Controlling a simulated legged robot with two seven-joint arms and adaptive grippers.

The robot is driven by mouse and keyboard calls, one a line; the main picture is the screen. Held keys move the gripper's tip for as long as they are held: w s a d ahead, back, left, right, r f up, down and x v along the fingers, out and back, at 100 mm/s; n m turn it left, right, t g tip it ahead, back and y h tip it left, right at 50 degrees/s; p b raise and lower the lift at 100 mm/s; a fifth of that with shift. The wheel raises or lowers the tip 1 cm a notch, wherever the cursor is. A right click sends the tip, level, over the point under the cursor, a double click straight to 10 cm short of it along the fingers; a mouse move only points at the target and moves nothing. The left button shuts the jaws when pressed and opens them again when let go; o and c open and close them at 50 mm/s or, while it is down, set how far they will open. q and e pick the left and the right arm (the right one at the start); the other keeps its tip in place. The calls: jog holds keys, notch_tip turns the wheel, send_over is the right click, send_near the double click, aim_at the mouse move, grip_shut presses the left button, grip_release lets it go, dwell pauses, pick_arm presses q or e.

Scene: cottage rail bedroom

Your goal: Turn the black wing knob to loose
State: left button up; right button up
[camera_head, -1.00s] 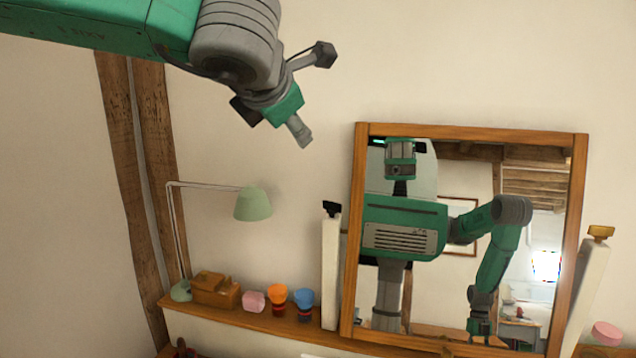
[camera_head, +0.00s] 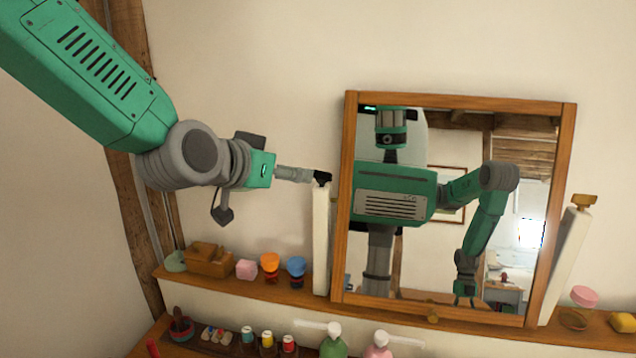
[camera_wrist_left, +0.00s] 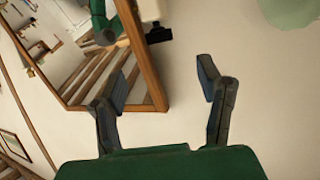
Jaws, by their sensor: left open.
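The black wing knob (camera_head: 321,178) sits on top of the white post (camera_head: 320,240) left of the mirror. It also shows in the left wrist view (camera_wrist_left: 158,35), upper middle, ahead of the fingers. My left gripper (camera_head: 306,176) comes in from the left and its tip is close beside the knob in the head view; whether they touch I cannot tell. In the left wrist view my left gripper (camera_wrist_left: 165,85) is open, and the gap between its fingers is empty. My right gripper shows only as a small reflection in the mirror.
The wood-framed mirror (camera_head: 567,150) stands just right of the post. A second, tilted post with a brass-coloured knob (camera_head: 584,200) is at its right. The shelf (camera_head: 215,286) below holds a wooden box (camera_head: 208,262) and small cups. Open wall lies above the knob.

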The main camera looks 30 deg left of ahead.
aim_at(321, 175)
pick_arm(q)
jog(key=p+x, duration=0.2)
jog(key=x, duration=0.9)
jog(key=shift+w, duration=0.35)
pick_arm(e)
jog(key=shift+w+r, duration=0.1)
jog(key=shift+r, duration=0.4)
pick_arm(q)
jog(key=c, duration=1.1)
